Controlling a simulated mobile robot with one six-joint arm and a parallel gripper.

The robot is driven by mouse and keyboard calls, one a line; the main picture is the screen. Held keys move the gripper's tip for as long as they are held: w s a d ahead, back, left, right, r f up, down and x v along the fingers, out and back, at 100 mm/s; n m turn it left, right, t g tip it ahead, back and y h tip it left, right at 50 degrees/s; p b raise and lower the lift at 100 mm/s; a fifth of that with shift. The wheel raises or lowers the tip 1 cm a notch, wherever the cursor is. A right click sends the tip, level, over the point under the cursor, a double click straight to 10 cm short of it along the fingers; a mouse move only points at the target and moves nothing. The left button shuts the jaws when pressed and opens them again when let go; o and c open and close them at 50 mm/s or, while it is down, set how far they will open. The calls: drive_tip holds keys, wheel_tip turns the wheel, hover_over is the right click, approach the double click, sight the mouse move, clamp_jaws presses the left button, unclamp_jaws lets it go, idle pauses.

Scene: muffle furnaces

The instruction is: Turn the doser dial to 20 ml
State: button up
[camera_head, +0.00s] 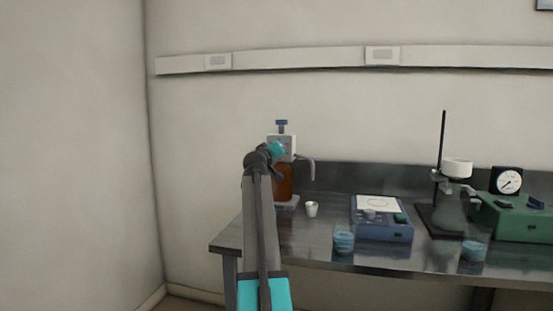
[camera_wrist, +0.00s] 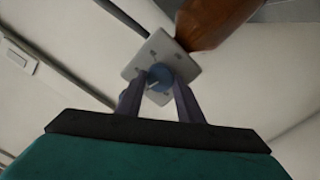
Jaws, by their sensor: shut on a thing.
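The doser (camera_head: 285,182) stands at the left end of the bench, an amber bottle with a pale head block, a blue top knob (camera_head: 281,123) and a grey spout (camera_head: 311,166) to the right. In the wrist view, its pale square dial plate (camera_wrist: 158,52) has small marks that are too small to read. The blue dial (camera_wrist: 159,77) sits at the plate's middle with a light pointer line. My gripper (camera_wrist: 160,84) is shut on the dial, one finger on each side.
A small white cup (camera_head: 311,209) stands under the spout. To the right are a blue balance (camera_head: 382,222), blue beakers (camera_head: 343,240), a stand with a white funnel (camera_head: 457,168) and a green device (camera_head: 515,218). The wall lies close behind the bench.

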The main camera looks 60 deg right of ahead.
drive_tip(key=shift+f+m+b, duration=0.15)
drive_tip(key=shift+m+b, duration=1.4)
drive_tip(key=shift+m, duration=0.65)
drive_tip(key=shift+f+m+b, duration=0.1)
drive_tip(key=shift+m+b, duration=1.4)
drive_tip(key=shift+m, duration=0.7)
drive_tip(key=o, duration=1.1)
drive_tip(key=shift+r, duration=0.15)
drive_tip(key=shift+a, duration=0.2)
drive_tip(key=shift+p+v, duration=1.45)
drive_tip(key=shift+v, duration=5.3)
drive_tip(key=shift+r, duration=0.1)
